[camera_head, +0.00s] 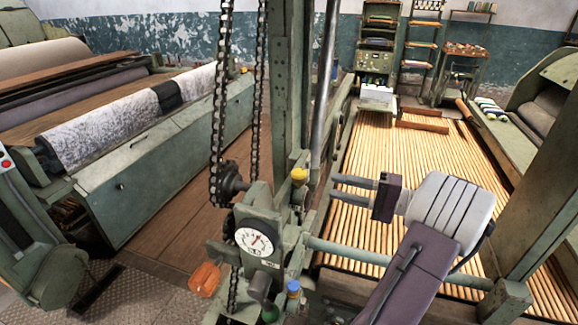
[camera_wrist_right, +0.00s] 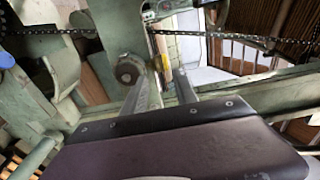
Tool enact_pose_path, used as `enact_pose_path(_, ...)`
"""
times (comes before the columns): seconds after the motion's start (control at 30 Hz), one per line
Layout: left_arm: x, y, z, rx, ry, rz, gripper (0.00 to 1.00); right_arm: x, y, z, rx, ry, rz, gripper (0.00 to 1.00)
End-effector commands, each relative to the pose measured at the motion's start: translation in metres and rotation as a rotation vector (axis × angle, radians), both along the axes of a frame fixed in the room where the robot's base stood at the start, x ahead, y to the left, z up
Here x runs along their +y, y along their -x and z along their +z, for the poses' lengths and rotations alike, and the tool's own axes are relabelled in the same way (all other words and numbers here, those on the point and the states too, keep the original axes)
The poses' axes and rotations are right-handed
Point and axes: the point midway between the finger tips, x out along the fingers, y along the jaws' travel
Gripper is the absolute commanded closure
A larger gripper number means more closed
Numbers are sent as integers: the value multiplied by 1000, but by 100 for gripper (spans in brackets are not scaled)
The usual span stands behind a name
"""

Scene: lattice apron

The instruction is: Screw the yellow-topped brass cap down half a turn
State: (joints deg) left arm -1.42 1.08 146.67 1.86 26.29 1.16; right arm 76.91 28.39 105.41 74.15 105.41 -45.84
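In the right wrist view a yellow piece (camera_wrist_right: 165,62), which looks like this cap, shows beyond and between the fingertips. My right gripper (camera_head: 334,188) comes in from the right with its two grey fingers pointing left toward the cap. The fingers are apart with a gap between them, and a short space separates their tips from the cap in the head view. The wrist view also shows the open fingers (camera_wrist_right: 166,84). My left gripper is not in view.
A white dial (camera_head: 254,240) is left of and below the cap. A blue-topped cap (camera_head: 293,288) stands nearer. A hanging chain (camera_head: 219,110) and a green upright post (camera_head: 290,85) rise close by.

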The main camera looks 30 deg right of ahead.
Motion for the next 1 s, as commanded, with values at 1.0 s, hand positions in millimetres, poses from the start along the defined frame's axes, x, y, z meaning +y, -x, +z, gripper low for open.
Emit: enact_pose_path(1.0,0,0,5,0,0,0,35,51,-73,1,-7,-1,-1,77)
